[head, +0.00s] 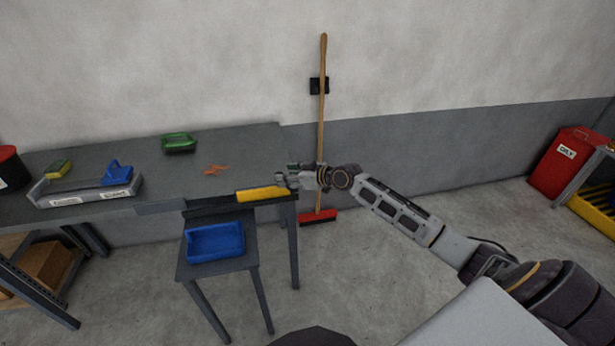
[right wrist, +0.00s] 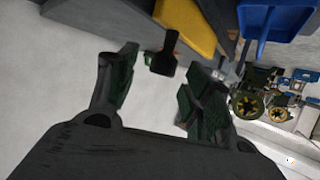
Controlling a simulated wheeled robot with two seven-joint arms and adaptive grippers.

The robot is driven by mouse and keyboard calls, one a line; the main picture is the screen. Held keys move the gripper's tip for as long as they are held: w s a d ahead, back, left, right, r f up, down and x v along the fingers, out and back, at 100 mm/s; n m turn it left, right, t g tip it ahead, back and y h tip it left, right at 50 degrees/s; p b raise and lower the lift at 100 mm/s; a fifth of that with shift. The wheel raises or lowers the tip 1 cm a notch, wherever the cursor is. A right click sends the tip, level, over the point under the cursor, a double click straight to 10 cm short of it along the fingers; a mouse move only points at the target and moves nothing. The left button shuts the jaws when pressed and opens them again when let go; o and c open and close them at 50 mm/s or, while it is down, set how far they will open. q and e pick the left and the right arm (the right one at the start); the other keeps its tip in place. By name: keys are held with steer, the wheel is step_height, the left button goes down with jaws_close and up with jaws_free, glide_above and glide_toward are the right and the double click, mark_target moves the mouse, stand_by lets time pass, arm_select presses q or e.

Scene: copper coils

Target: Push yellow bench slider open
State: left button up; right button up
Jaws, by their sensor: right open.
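The yellow slider (head: 262,193) sits along the front edge of the grey bench (head: 235,150), near its right corner. It shows in the right wrist view as a yellow block (right wrist: 185,24) at the top, beyond my fingers. My right gripper (head: 288,181) is at the slider's right end, by the bench corner. In the right wrist view my right gripper (right wrist: 158,76) has its fingers spread, with nothing held between them. I cannot tell whether a finger touches the slider. My left gripper is not in view.
A blue bin (head: 214,243) stands on a low stool (head: 190,270) before the bench. A green brush (head: 179,142), orange pieces (head: 215,169) and a grey tray (head: 85,190) lie on the bench. A broom (head: 322,120) leans against the wall behind my right gripper.

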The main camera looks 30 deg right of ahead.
steer(key=v, duration=0.8)
stand_by(0.4)
steer(key=shift+d, duration=0.1)
stand_by(0.7)
